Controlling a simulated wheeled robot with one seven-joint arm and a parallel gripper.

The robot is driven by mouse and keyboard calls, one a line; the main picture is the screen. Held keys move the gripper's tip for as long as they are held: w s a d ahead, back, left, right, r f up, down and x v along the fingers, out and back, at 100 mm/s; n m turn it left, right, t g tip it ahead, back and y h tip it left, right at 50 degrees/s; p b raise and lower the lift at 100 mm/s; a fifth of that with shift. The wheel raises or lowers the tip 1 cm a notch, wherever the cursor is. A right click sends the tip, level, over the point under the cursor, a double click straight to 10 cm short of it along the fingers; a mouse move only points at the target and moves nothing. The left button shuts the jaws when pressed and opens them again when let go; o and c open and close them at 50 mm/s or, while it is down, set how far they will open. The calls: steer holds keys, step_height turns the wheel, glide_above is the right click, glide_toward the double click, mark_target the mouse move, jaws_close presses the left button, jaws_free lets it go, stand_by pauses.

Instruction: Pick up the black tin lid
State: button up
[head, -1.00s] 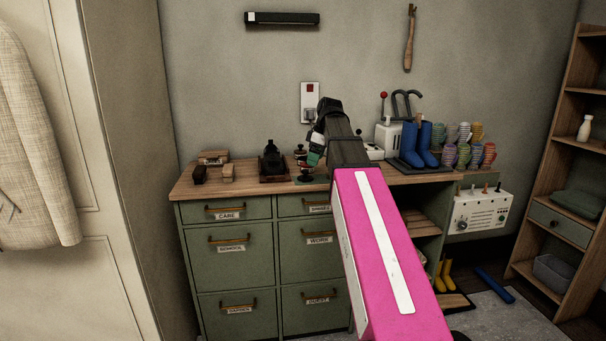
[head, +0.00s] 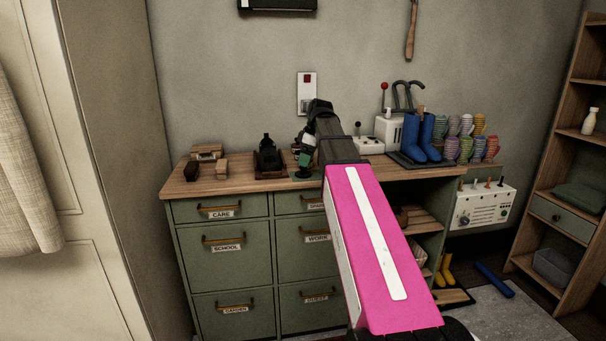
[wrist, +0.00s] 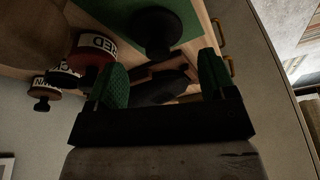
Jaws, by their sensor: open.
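A dark, round, knobbed lid (wrist: 155,25) sits over the green mat (wrist: 190,20) in the wrist view and looks like the black tin lid. A tin labelled with letters ending in "CK" (wrist: 62,74) stands further left with a dark knobbed top. My gripper (wrist: 162,60) is open and empty, its green-padded fingers apart, with the knobbed lid just beyond and between them. In the head view my gripper (head: 304,152) is over the cabinet top, and my arm hides part of that spot. The mat shows under it.
On the cabinet (head: 250,185) a black stand-like object (head: 267,157) and brushes (head: 207,153) lie left; blue boots (head: 418,138) and a white box (head: 388,132) stand right. The wall is close behind.

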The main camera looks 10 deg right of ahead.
mark_target(303, 168)
steer(key=x, duration=0.5)
steer(key=shift+w+d, duration=0.1)
steer(key=shift+w, duration=0.05)
steer(key=c, duration=0.7)
steer(key=shift+o, duration=0.2)
steer(key=shift+r, duration=0.15)
